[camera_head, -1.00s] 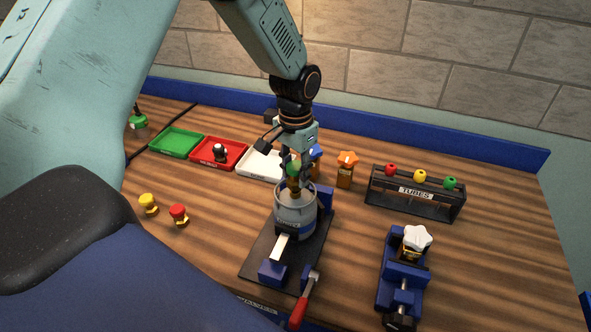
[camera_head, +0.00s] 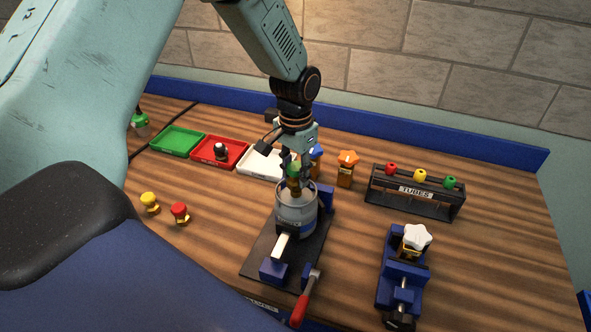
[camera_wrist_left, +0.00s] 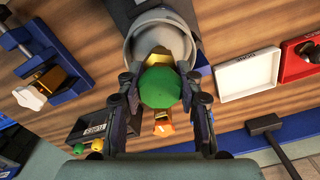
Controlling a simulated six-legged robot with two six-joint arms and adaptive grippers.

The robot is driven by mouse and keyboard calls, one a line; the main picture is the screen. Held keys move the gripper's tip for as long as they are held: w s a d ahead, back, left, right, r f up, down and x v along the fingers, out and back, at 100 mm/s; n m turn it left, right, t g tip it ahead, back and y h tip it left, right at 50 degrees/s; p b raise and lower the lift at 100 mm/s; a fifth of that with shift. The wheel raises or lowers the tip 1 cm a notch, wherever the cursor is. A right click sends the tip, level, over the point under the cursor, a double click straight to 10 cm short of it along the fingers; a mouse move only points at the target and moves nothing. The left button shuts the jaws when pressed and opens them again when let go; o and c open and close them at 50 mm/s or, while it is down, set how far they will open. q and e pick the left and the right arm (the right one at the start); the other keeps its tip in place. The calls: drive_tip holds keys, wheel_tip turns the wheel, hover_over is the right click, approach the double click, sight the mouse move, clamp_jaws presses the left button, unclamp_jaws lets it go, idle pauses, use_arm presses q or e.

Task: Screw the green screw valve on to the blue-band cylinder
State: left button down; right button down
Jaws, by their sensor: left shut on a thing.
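The blue-band cylinder (camera_head: 296,213) is a grey can with a blue band, upright in a dark clamp fixture on the bench. The green screw valve (camera_head: 293,170) has a green knob and a brass lower part. My left gripper (camera_head: 296,176) points down over the cylinder's top, shut on the valve. In the left wrist view the fingers (camera_wrist_left: 161,92) flank the green knob (camera_wrist_left: 160,88), with the grey collar of the cylinder (camera_wrist_left: 161,30) behind it. The valve's brass end is at the collar opening; whether its thread is engaged cannot be told. My right gripper is not in view.
A red-handled clamp lever (camera_head: 304,299) juts from the fixture's front. A blue vise (camera_head: 402,280) with a white-knobbed valve stands right. An orange-topped valve (camera_head: 346,168) and the tubes rack (camera_head: 415,194) stand behind. Trays (camera_head: 219,153) lie back left. Bare bench lies right of the vise.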

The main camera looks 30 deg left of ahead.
sight(295, 166)
use_arm(q)
drive_tip(key=shift+w+f+b, duration=0.1)
drive_tip(key=shift+f+b, duration=0.3)
drive_tip(key=shift+f, duration=0.8)
drive_tip(key=c, duration=0.8)
unclamp_jaws()
wheel_tip(295, 166, up, 12)
idle(0.8)
